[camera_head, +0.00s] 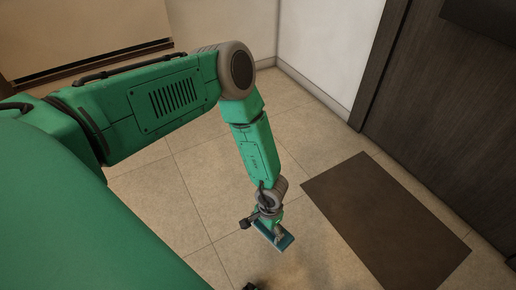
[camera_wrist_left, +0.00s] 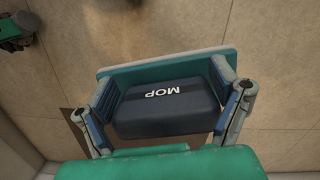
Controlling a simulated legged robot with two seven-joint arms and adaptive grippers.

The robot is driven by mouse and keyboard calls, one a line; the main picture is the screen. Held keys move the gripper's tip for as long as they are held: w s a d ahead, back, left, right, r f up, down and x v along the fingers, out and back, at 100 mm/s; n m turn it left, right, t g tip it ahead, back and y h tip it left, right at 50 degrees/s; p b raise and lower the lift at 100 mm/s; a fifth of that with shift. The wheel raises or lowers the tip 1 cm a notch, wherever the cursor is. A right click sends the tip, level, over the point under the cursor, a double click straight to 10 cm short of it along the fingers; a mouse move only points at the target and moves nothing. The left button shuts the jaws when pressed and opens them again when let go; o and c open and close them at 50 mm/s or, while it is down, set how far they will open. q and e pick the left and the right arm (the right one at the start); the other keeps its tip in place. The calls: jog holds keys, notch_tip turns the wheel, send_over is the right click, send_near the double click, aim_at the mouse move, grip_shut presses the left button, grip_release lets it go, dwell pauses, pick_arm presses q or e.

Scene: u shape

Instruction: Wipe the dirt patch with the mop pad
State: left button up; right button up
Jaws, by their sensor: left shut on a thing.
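My left gripper (camera_head: 268,218) reaches down near the floor in the head view. It is shut on the mop pad (camera_head: 283,242), which shows as a small blue-green plate. In the left wrist view, the fingers of my left gripper (camera_wrist_left: 170,100) clasp both ends of the pad's dark block marked "MOP" (camera_wrist_left: 168,118), with the wider teal plate beyond it. Whether the pad touches the floor is hard to tell. A faint brownish stain (camera_head: 292,272), possibly the dirt patch, shows on the tiles just below the pad in the head view.
A dark brown mat (camera_head: 385,218) lies on the floor to the right of the pad. Dark wooden panelling (camera_head: 440,110) stands behind it, and a white wall (camera_head: 325,50) is at the back. Tiled floor (camera_head: 165,200) is open left of the gripper.

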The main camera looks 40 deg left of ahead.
pick_arm(q)
jog(key=s+d+f+b, duration=0.1)
jog(key=s+f+b, duration=0.2)
jog(key=f, duration=0.7)
jog(key=s+d+f+m+b, duration=0.1)
jog(key=s+f, duration=0.4)
jog(key=f, duration=0.5)
jog(key=shift+d+f+m+g+b, duration=0.3)
jog(key=shift+d+f+g+b, duration=0.15)
jog(key=shift+b, duration=0.55)
jog(key=shift+r, duration=0.1)
